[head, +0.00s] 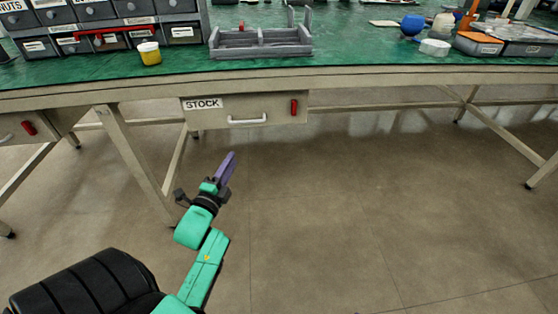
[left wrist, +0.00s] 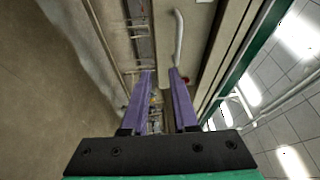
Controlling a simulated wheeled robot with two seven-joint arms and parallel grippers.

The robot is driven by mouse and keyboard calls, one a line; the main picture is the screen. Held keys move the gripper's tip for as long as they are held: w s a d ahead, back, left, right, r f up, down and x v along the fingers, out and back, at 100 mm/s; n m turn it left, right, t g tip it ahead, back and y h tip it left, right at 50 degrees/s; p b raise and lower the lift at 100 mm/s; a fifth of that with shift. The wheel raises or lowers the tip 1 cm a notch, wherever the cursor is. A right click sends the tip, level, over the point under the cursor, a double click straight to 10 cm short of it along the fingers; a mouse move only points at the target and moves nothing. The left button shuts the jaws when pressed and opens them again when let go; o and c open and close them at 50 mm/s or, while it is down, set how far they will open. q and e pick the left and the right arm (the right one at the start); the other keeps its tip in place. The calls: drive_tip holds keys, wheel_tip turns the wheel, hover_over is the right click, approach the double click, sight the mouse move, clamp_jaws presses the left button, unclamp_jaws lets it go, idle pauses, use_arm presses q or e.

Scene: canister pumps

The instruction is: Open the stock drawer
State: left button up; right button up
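The stock drawer (head: 275,113) hangs under the green bench top, its front beige with a "STOCK" label (head: 203,104). It looks shut. Its white bar handle (head: 247,120) is on the lower front and also shows in the left wrist view (left wrist: 178,38). My left gripper (head: 229,160) is below the handle and apart from it, with purple fingers pointing up toward the drawer. In the left wrist view the fingers (left wrist: 160,75) are parted with nothing between them, and the handle lies beyond the right fingertip. My right gripper is in neither view.
The green bench top (head: 350,62) carries small-parts drawers (head: 95,22), a yellow pot (head: 150,54) and a grey tray (head: 260,48). A red tag (head: 294,107) is on the drawer front. A bench leg (head: 138,160) stands left of my gripper. The floor at right is clear.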

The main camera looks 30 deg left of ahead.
use_arm(q)
wheel_tip(320, 180, up, 2)
drive_tip(key=r+m+t, duration=0.1)
drive_tip(key=b, duration=0.1)
approach(247, 122)
drive_tip(key=w, duration=0.2)
drive_tip(key=x, duration=0.2)
drive_tip(key=b+x, duration=0.1)
drive_tip(key=x, duration=0.5)
drive_tip(key=shift+w+a+b, duration=0.15)
drive_tip(key=shift+a+b, duration=0.25)
drive_tip(key=shift+a, duration=0.05)
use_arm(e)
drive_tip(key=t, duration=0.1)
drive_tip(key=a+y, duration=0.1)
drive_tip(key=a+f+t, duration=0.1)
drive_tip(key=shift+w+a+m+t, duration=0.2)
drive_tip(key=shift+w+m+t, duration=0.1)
use_arm(q)
clamp_jaws()
